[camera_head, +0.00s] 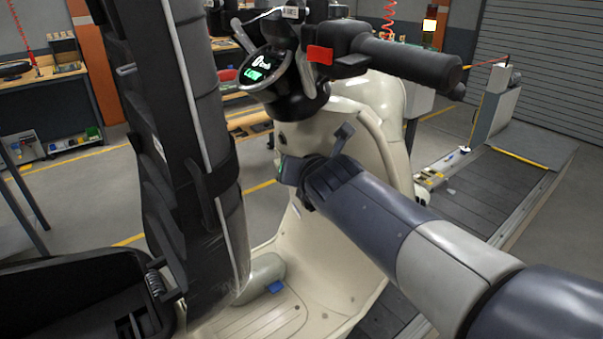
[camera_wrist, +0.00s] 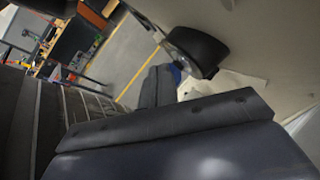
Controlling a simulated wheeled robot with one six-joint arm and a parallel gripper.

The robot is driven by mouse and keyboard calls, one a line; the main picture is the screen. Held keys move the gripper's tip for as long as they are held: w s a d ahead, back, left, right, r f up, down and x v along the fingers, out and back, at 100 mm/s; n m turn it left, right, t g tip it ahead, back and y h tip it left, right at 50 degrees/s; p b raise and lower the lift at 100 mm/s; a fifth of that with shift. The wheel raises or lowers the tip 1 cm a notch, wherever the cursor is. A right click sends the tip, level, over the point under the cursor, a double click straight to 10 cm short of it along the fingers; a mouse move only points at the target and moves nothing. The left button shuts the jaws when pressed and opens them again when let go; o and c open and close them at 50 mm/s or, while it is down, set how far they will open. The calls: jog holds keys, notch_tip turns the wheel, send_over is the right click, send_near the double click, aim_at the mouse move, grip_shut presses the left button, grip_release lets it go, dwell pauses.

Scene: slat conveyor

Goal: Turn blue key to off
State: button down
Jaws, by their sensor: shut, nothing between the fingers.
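The cream scooter (camera_head: 350,150) stands in front of me, with its lit display (camera_head: 265,68) and handlebar above. My arm reaches in from the lower right, and my gripper (camera_head: 292,172) is at the inner side of the front shield, below the display. In the wrist view my gripper's dark fingers (camera_wrist: 158,86) are shut and empty. A black rounded part (camera_wrist: 197,50) on the cream panel is just beyond them, with a small blue patch (camera_wrist: 175,73) beside it. I cannot tell whether that patch is the blue key, or its setting. No key shows clearly in the head view.
The right handlebar grip (camera_head: 408,60) and red switch (camera_head: 320,55) are above my arm. A blue piece (camera_head: 275,287) lies on the scooter's footboard. The slat conveyor (camera_head: 480,190) runs behind on the right. A workbench (camera_head: 55,95) stands at the back left.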

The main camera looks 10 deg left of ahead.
jog(key=shift+f+b, duration=0.3)
jog(key=shift+f, duration=0.55)
jog(key=shift+s+r, duration=0.1)
jog(key=r+p+v, duration=0.1)
jog(key=p+v, duration=0.3)
jog(key=v, duration=0.4)
jog(key=shift+r, duration=0.25)
dwell(0.8)
jog(key=shift+f, duration=0.1)
jog(key=b+x, duration=0.3)
jog(key=x, duration=0.3)
jog(key=shift+w+f, duration=0.2)
jog(key=shift+f, duration=0.05)
jog(key=shift+a, duration=0.1)
